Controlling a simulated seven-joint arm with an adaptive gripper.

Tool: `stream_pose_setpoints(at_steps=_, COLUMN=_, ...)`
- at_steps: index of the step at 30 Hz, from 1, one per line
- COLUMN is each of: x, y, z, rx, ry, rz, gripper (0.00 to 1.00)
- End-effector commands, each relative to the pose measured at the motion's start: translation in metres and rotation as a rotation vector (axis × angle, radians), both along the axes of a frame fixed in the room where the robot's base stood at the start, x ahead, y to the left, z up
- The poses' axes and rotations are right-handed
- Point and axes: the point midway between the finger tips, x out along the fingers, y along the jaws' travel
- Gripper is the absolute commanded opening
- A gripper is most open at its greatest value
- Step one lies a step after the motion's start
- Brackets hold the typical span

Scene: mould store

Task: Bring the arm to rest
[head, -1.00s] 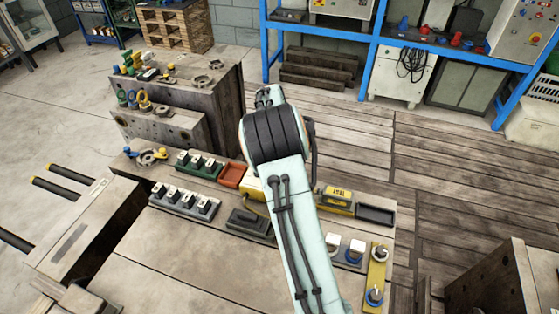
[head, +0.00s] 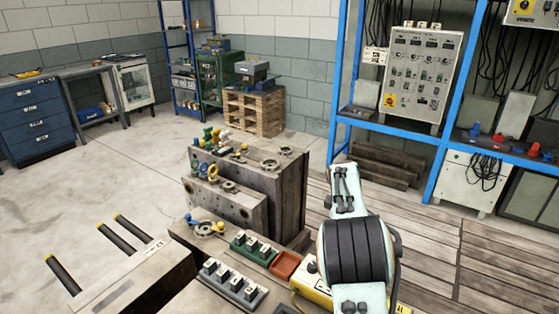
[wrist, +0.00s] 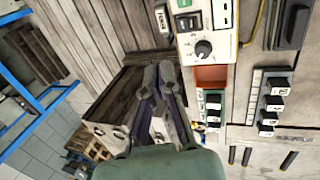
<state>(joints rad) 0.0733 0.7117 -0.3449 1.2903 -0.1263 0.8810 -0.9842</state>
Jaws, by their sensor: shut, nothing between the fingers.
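My gripper (wrist: 160,78) shows in the wrist view, its two dark fingers side by side and shut with nothing between them. It hangs above the steel mould blocks and the edge of the wooden work table, apart from them.
Tall mould blocks (head: 286,198) with eyebolts on top stand at the table's far side. A green block of switches (head: 253,247), a grey one (head: 233,285) and a red tray (head: 284,265) lie close by. A blue rack (head: 452,105) and pallets (head: 254,112) stand behind. Floor at left is clear.

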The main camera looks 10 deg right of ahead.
Motion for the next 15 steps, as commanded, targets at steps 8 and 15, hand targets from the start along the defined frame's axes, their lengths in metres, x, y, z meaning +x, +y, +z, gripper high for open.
stream_pose_setpoints(at_steps=8, x=-0.015, y=0.035, z=0.114, rx=0.043, ry=-0.207, rz=0.048, gripper=0.00)
stream_pose_setpoints(at_steps=15, x=-0.144, y=0.120, z=0.162, rx=0.238, ry=-0.236, rz=0.027, gripper=0.00)
